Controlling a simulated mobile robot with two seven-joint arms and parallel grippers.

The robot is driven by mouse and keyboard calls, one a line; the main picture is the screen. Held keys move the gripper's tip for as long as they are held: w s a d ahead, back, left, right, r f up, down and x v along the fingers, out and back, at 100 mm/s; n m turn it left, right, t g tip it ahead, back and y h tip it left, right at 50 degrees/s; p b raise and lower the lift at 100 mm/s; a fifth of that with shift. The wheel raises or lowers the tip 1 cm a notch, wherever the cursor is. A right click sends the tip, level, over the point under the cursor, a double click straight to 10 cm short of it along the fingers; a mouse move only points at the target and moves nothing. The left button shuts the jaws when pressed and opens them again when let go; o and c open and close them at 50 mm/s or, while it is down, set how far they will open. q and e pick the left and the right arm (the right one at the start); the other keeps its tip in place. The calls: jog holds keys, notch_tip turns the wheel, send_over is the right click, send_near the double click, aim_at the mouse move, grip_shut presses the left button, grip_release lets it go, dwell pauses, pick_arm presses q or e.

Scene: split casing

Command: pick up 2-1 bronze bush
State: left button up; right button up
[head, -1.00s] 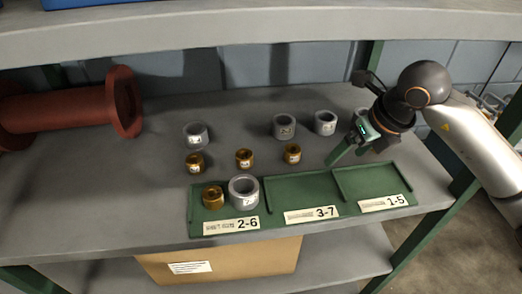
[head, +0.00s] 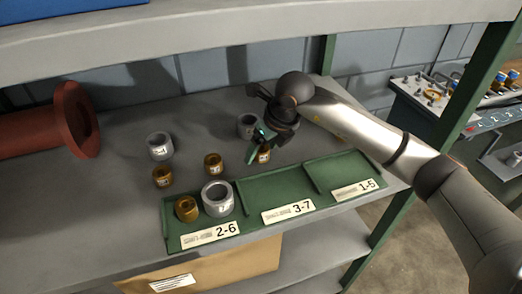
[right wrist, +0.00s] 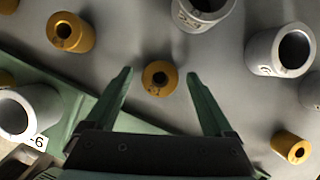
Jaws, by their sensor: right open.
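Three bronze bushes stand on the shelf in the head view: a left one (head: 162,176), a middle one (head: 213,164) and a right one (head: 264,156). Their labels are too small to read, so I cannot tell which is 2-1. My right gripper (head: 262,142) is above the right bush, partly hiding it. In the right wrist view a bronze bush (right wrist: 160,78) lies between the two open fingers (right wrist: 160,85), apart from both. My left gripper is not in view.
A green tray (head: 275,187) with compartments marked 2-6, 3-7 and 1-5 lies in front. Its 2-6 compartment holds a bronze bush (head: 186,208) and a grey ring (head: 217,198). Grey rings (head: 160,146) (head: 247,124) stand behind. A red flanged pipe (head: 72,120) lies left.

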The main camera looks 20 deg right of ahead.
grip_shut()
dwell(0.7)
jog(key=shift+r, duration=0.1)
